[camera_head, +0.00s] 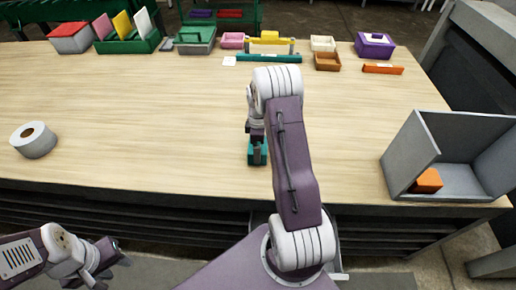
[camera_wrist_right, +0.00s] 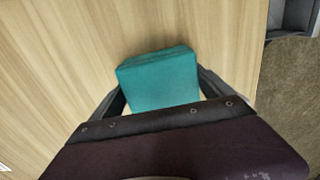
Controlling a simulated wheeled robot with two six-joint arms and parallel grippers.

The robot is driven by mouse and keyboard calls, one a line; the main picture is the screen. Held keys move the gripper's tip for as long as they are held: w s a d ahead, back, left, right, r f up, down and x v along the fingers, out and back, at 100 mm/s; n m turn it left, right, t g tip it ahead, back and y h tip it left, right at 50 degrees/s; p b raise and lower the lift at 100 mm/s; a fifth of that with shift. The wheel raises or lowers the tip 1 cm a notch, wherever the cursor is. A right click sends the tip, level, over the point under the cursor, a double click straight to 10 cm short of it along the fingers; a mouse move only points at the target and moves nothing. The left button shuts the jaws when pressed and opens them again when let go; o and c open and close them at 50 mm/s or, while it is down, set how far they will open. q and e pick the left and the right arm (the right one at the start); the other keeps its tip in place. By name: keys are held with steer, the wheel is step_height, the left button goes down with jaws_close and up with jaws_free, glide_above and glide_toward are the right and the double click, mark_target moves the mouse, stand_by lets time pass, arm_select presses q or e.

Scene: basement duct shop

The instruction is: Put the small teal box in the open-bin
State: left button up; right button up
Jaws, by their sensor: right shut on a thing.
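The small teal box (camera_head: 251,153) is near the front middle of the wooden table, partly hidden by my right arm. In the right wrist view, the teal box (camera_wrist_right: 160,80) sits between the two fingers of my right gripper (camera_wrist_right: 163,98), which is shut on it. My right gripper (camera_head: 257,150) points down over the table; I cannot tell whether the box touches the tabletop. The grey open-bin (camera_head: 409,153) stands at the table's right front, apart from the gripper. My left gripper (camera_head: 108,268) is open and empty at the lower left, off the table's front edge.
An orange block (camera_head: 427,181) lies in the open-bin. A tape roll (camera_head: 33,140) stands at the left. Several boxes and trays line the back, including a purple box (camera_head: 374,46), a brown tray (camera_head: 327,61) and a teal bar (camera_head: 269,58). The tabletop between gripper and bin is clear.

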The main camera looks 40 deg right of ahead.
step_height(320, 180, up, 3)
steer(key=shift+w+f, duration=0.1)
steer(key=s+r+b, duration=0.1)
steer(key=s+r, duration=0.6)
steer(key=s, duration=0.5)
steer(key=shift+d+r, duration=0.15)
steer(key=shift+r, duration=0.05)
steer(key=shift+w, duration=0.1)
